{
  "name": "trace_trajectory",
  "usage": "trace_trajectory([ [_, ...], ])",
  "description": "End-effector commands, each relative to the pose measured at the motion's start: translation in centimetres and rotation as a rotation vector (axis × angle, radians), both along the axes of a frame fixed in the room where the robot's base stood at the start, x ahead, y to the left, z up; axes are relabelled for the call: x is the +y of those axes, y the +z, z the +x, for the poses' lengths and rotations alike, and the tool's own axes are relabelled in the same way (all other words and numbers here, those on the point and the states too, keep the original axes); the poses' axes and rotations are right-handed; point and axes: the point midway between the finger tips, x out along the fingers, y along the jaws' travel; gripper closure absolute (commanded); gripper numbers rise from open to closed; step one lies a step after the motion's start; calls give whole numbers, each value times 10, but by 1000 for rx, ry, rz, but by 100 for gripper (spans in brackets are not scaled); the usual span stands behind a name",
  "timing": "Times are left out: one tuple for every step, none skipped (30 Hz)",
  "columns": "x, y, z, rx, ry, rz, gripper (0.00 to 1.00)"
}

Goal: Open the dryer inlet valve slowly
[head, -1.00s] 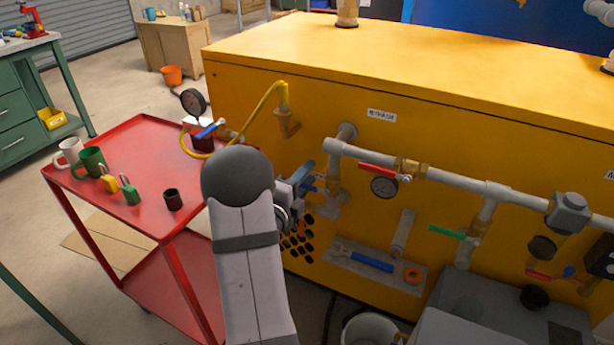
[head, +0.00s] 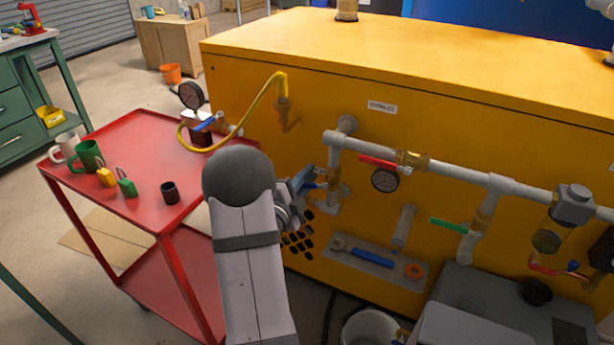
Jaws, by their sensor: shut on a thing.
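My gripper (head: 308,187) is at the front of the yellow cabinet (head: 330,85), at the lower left end of the grey pipe (head: 430,168). It is shut on what looks like the blue lever of a brass valve (head: 334,190) on the short downward pipe leg. The gripper's own wrist and arm cover much of this spot, so the lever's exact angle and the finger contact are hard to see. No readable label marks this valve as the dryer inlet.
A red-lever valve (head: 378,161) with a gauge (head: 384,180) is close by to the right. A green lever (head: 448,225) is farther right. A red cart (head: 135,195) with mugs and padlocks stands left. A bucket (head: 372,328) is below.

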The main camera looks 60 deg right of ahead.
Motion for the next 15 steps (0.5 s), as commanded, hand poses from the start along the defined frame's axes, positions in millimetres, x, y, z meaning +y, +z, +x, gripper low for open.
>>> trace_trajectory([
  [0, -5, -1, 33, -1, 2, 100],
  [0, -6, -2, 51, -1, 2, 100],
  [0, -8, -2, 76, -1, 2, 100],
  [0, -8, -3, 93, 0, 1, 100],
  [0, -10, -3, 109, 0, 1, 100],
  [0, -11, -4, 129, 1, 1, 100],
  [0, -11, -4, 142, 1, 1, 100],
  [0, -12, -4, 154, 1, 1, 100],
  [0, -13, -5, 169, 0, 2, 100],
  [0, -13, -5, 177, 0, 2, 100],
  [0, -14, -5, 185, 0, 2, 100],
  [0, -14, -6, 195, 0, 2, 100],
  [0, -14, -6, 201, 0, 2, 100],
  [0, -15, -6, 205, 0, 2, 100],
  [0, -15, -6, 209, 0, 2, 100],
])
